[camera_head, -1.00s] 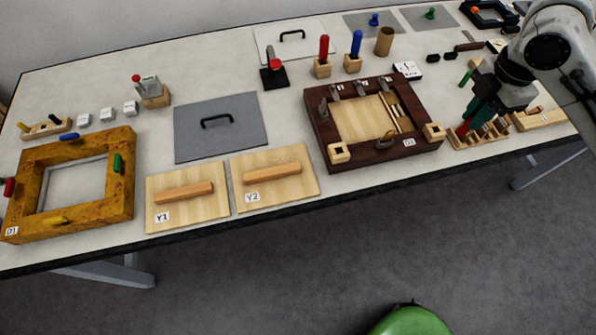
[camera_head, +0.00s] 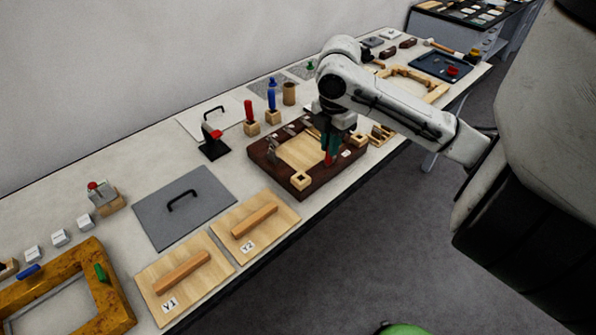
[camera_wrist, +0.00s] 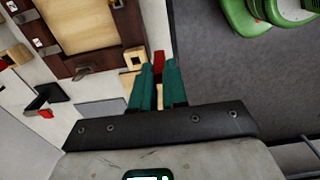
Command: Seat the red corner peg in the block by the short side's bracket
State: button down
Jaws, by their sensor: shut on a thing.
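My gripper (camera_head: 329,144) is shut on the red corner peg (camera_head: 328,159), which hangs between the dark green fingers. In the wrist view the peg (camera_wrist: 158,64) shows between the fingertips (camera_wrist: 159,70). Below is the dark wooden frame (camera_head: 265,160). A pale block with a square hole (camera_head: 300,181) sits at its front left corner. In the wrist view this block (camera_wrist: 133,58) is just left of the fingertips, and the peg is apart from its hole. Another pale block (camera_head: 359,140) is at the right corner. A metal bracket (camera_head: 271,147) is on the frame's left short side.
Boards Y2 (camera_head: 240,218) and Y1 (camera_head: 165,262) and a grey plate (camera_head: 150,220) lie left of the frame. A red-handled tool (camera_head: 250,112) and a blue-handled tool (camera_head: 272,93) stand upright behind it. The table's front edge runs close to the frame.

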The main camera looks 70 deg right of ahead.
jog(key=shift+w+a+f+b, duration=0.1)
jog(key=shift+w+f+b, duration=1.05)
jog(key=shift+f, duration=0.5)
jog(key=shift+w+d+f+b, duration=0.1)
jog(key=shift+w+f+b, duration=1.05)
jog(key=shift+f, duration=0.55)
jog(key=shift+w+a+f+b, duration=0.1)
jog(key=shift+w+f+b, duration=1.05)
jog(key=shift+f, duration=0.5)
jog(key=shift+w+f, duration=0.1)
jog(key=shift+f, duration=0.15)
jog(key=c, duration=1.1)
grip_release()
jog(key=shift+c, duration=0.2)
notch_tip(320, 180, up, 12)
jog(key=shift+r, duration=0.25)
